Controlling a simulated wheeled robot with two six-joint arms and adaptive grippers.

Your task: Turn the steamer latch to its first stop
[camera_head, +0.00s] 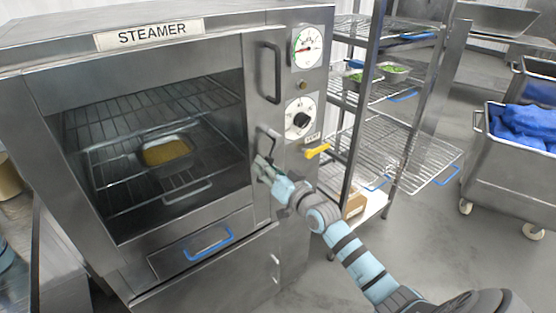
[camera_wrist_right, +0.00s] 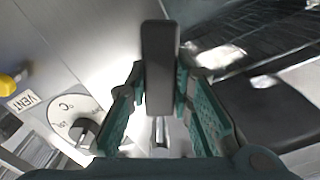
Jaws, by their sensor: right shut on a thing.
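The steamer (camera_head: 155,40) stands at the left, with a pan of yellow food (camera_head: 167,152) on a rack behind its front window. The dark steamer latch (camera_head: 267,133) is on the right side of the front, below a vertical dark handle (camera_head: 269,72). My right gripper (camera_head: 264,170) is shut on the lower part of the latch. In the right wrist view the dark latch bar (camera_wrist_right: 158,60) lies between the teal fingers of my right gripper (camera_wrist_right: 160,85). The fingers hide part of the latch. My left gripper is not in view.
A pressure gauge (camera_head: 307,47), a temperature dial (camera_head: 300,118) and a yellow vent lever (camera_head: 317,151) sit right of the latch. A wire rack (camera_head: 372,90) stands close beside the steamer. A cart with blue cloth (camera_head: 500,165) is at the right; floor between is clear.

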